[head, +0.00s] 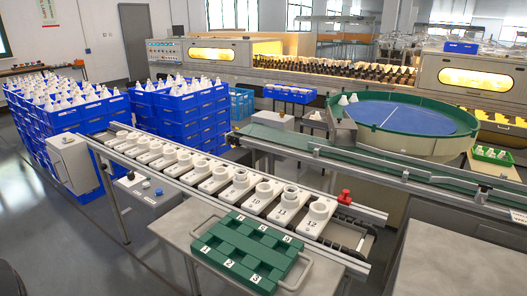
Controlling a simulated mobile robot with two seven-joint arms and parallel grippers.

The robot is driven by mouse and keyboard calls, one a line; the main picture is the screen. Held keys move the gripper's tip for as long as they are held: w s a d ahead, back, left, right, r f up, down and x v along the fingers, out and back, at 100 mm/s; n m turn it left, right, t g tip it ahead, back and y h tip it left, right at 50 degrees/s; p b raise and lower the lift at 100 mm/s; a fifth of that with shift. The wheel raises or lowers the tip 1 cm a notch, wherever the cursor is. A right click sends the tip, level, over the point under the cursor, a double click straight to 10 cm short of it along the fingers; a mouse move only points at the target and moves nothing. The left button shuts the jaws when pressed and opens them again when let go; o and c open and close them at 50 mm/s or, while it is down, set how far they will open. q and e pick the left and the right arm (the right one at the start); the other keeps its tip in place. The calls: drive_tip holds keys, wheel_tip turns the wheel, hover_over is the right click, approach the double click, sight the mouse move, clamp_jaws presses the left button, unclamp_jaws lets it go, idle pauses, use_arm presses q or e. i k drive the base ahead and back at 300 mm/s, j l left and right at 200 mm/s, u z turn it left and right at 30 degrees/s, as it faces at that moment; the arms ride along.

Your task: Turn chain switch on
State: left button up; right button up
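A chain conveyor (113,157) runs diagonally from the left to the front centre, with a row of white numbered sockets (210,185) on it. A small grey control box (140,194) is mounted below its near side. On the box are a blue round knob or button (158,191), a pale round part (146,184) and a small whitish part (130,176). I cannot tell which of these is the chain switch, nor its position. Neither of my grippers shows in the head view.
A green numbered tray (245,249) with handles lies on a grey table at the front. Blue crates with white bulbs (70,98) are stacked at left. The floor (70,240) at front left is clear.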

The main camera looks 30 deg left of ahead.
sight(131, 176)
drive_tip(key=u, duration=2)
drive_tip(key=i+j+u, duration=0.2)
drive_tip(key=i, duration=0.15)
drive_tip(key=l, duration=0.1)
